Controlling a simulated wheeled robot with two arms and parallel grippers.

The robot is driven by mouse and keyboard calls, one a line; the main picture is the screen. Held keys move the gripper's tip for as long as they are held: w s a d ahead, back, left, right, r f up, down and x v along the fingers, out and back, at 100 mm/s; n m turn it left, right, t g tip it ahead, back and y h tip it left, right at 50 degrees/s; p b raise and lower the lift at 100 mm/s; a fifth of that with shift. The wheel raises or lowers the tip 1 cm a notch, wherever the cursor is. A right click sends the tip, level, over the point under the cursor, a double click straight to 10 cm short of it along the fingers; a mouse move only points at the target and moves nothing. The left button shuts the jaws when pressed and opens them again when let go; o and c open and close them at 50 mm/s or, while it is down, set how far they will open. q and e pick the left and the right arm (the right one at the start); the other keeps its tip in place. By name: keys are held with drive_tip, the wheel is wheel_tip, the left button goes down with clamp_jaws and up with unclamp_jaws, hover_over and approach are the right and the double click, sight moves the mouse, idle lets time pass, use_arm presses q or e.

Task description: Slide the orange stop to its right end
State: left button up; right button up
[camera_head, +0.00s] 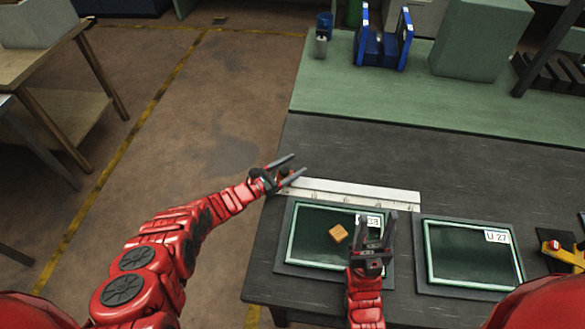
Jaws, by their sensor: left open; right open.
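A pale rail (360,191) with small marks runs left to right along the dark table, behind two framed trays. My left gripper (297,164) is open at the rail's left end. A small brownish-orange piece (284,172) shows between its fingers; it may be the orange stop, but it is mostly hidden and I cannot tell whether the fingers touch it. My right gripper (378,214) is open and points away from me, over the right part of the left tray (291,238).
The right tray (437,287) looks empty and bears a label "U 27". The left tray's label (368,220) is partly covered by my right gripper. A yellow tool (562,254) lies at the right. Blue holders (383,47) and a green box (480,40) stand on the green mat behind.

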use_arm(q)
clamp_jaws()
idle(0.3)
idle(1.1)
